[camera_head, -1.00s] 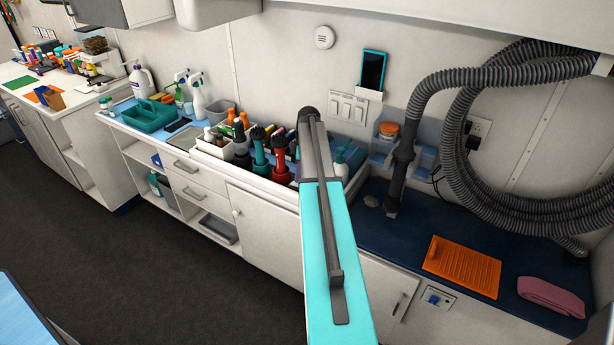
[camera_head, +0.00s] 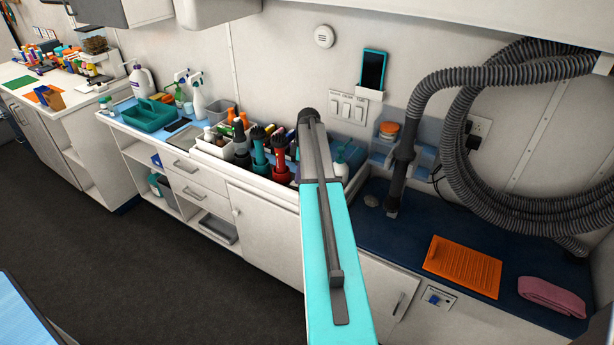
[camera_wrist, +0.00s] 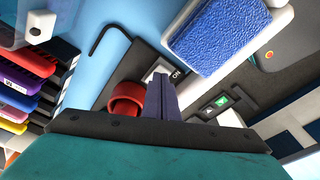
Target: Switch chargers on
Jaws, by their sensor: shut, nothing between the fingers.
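In the wrist view my gripper (camera_wrist: 160,88) is shut and empty. Its fingertips are at a pale switch (camera_wrist: 157,71) on a dark plate marked "ON"; whether they touch it I cannot tell. A second dark plate to the right has a switch with a green mark (camera_wrist: 221,101). A red round piece (camera_wrist: 125,98) is just left of the fingers. In the head view my arm hides the gripper and these plates. Red (camera_head: 280,160), teal (camera_head: 260,153) and black (camera_head: 241,150) upright grooming tools stand on the counter left of my arm.
The wrist view shows a blue textured pad (camera_wrist: 215,35) and coloured combs (camera_wrist: 22,80) nearby. In the head view, a wall switch panel (camera_head: 348,106), a phone (camera_head: 373,70) and a thick grey hose (camera_head: 490,75) are right of my arm. The dark floor (camera_head: 150,270) is clear.

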